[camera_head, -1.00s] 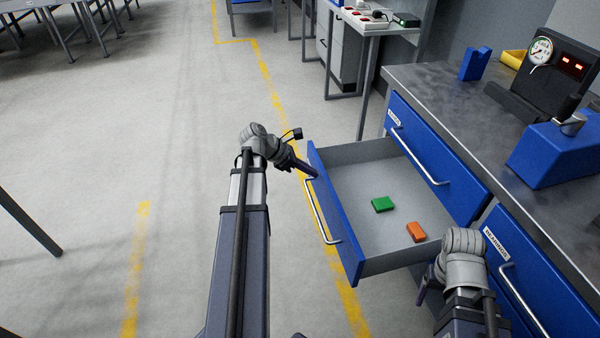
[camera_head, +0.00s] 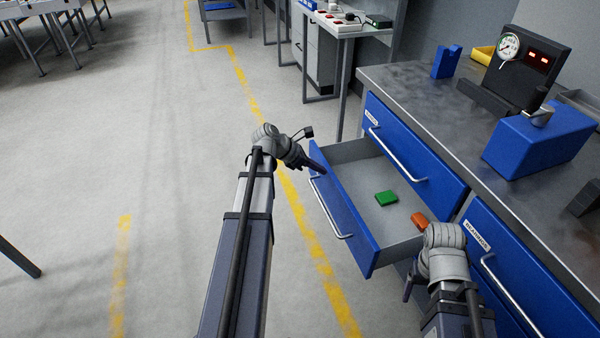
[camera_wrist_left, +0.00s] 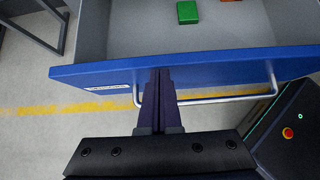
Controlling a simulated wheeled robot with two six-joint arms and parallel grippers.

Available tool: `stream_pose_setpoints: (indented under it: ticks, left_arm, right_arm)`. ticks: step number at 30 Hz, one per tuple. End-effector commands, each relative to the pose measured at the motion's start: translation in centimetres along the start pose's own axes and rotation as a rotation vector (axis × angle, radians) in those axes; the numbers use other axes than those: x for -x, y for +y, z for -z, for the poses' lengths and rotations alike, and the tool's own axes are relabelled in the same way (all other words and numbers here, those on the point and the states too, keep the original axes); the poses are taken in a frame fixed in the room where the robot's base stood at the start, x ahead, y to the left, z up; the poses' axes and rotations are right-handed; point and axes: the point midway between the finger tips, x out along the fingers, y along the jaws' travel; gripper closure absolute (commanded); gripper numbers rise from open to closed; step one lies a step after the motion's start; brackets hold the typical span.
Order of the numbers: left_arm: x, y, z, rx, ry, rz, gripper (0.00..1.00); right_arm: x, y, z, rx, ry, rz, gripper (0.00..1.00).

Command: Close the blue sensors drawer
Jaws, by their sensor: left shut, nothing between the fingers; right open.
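A blue-fronted drawer (camera_head: 345,215) with a grey inside stands partly pulled out of the bench, below another drawer. Its label shows in the left wrist view (camera_wrist_left: 107,88) but is too small to read. It holds a green block (camera_head: 387,198) and an orange block (camera_head: 419,219). My left gripper (camera_head: 318,165) is shut and empty, at the outer face of the drawer front near its far end. In the left wrist view its fingertips (camera_wrist_left: 161,72) meet the blue front above the bar handle (camera_wrist_left: 205,101). My right gripper (camera_head: 411,283) is open, beside the drawer's near end, partly hidden by its wrist.
A closed blue drawer (camera_head: 415,165) lies above the open one, and another closed drawer (camera_head: 520,270) is to the right. The bench top (camera_head: 420,85) carries a gauge unit (camera_head: 522,65) and a blue box (camera_head: 540,140). The floor left of the drawer is clear.

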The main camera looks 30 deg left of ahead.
Motion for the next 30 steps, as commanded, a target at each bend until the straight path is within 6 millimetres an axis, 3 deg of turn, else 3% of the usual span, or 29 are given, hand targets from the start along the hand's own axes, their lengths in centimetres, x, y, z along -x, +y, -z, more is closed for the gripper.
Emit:
stream_pose_setpoints:
  ticks: [3, 15, 22, 30]
  left_arm:
    - [-2.7, 0.1, -2.7, -0.004, -0.002, 0.005, 1.00]
    - [-10.1, 0.2, -10.1, -0.002, -0.001, 0.003, 1.00]
    - [-12.9, 0.1, -13.0, -0.001, -0.002, 0.001, 1.00]
    - [-14.5, 0.1, -14.6, 0.000, -0.001, 0.001, 1.00]
  right_arm:
    - [0.0, 0.0, 0.0, 0.000, 0.000, 0.000, 0.27]
    - [0.0, 0.0, 0.0, 0.000, 0.000, 0.000, 0.27]
    - [0.0, 0.0, 0.0, 0.000, 0.000, 0.000, 0.27]
    - [0.0, 0.0, 0.0, 0.000, 0.000, 0.000, 0.27]
